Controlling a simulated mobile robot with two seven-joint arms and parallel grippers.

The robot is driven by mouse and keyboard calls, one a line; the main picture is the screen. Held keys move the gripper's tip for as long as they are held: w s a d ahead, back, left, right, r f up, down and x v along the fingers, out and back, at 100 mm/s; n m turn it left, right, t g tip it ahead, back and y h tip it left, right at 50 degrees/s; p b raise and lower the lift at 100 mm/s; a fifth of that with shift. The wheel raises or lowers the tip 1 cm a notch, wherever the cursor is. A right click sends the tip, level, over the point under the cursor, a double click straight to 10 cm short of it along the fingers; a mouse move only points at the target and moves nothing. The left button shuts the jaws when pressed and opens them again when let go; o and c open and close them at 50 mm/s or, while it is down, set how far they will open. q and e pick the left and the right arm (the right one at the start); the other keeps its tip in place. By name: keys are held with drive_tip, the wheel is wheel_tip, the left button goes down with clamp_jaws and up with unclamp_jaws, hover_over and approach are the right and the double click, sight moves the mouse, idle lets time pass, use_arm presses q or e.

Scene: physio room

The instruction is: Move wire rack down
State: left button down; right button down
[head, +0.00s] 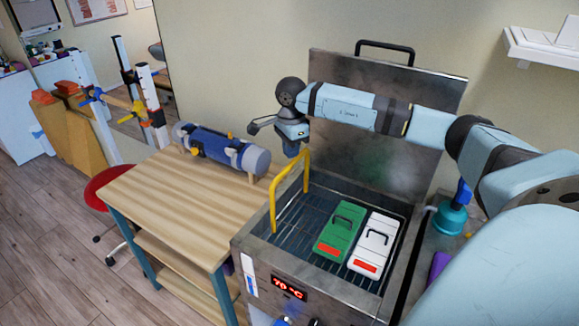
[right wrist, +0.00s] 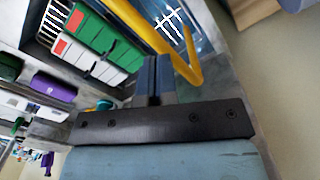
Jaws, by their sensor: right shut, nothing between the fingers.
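The wire rack (head: 291,222) sits inside the open steel heating tank (head: 262,262). Its yellow handle (head: 273,203) stands up as an arch at the tank's left side. A green pack (head: 336,234) and a white pack (head: 371,246) with red labels lie in the rack. My right gripper (head: 292,150) points down beside the top of the handle, shut and empty. In the right wrist view the shut fingers (right wrist: 155,76) are close to the yellow handle (right wrist: 152,32); whether they touch it I cannot tell. My left gripper is out of view.
The tank's lid (head: 432,95) stands open behind, and my right arm crosses in front of it. A wooden table (head: 165,200) with a blue roller device (head: 222,149) stands to the left. A teal bottle (head: 451,216) stands to the right. A red stool (head: 108,190) is beyond the table.

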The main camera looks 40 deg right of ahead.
sight(291, 163)
drive_tip(key=shift+f, duration=0.2)
idle(0.6)
drive_tip(key=shift+f+b, duration=1.3)
drive_tip(key=shift+f, duration=0.5)
drive_tip(key=shift+r+p, duration=2.6)
drive_tip(key=shift+r, duration=2.1)
drive_tip(key=shift+f, duration=0.1)
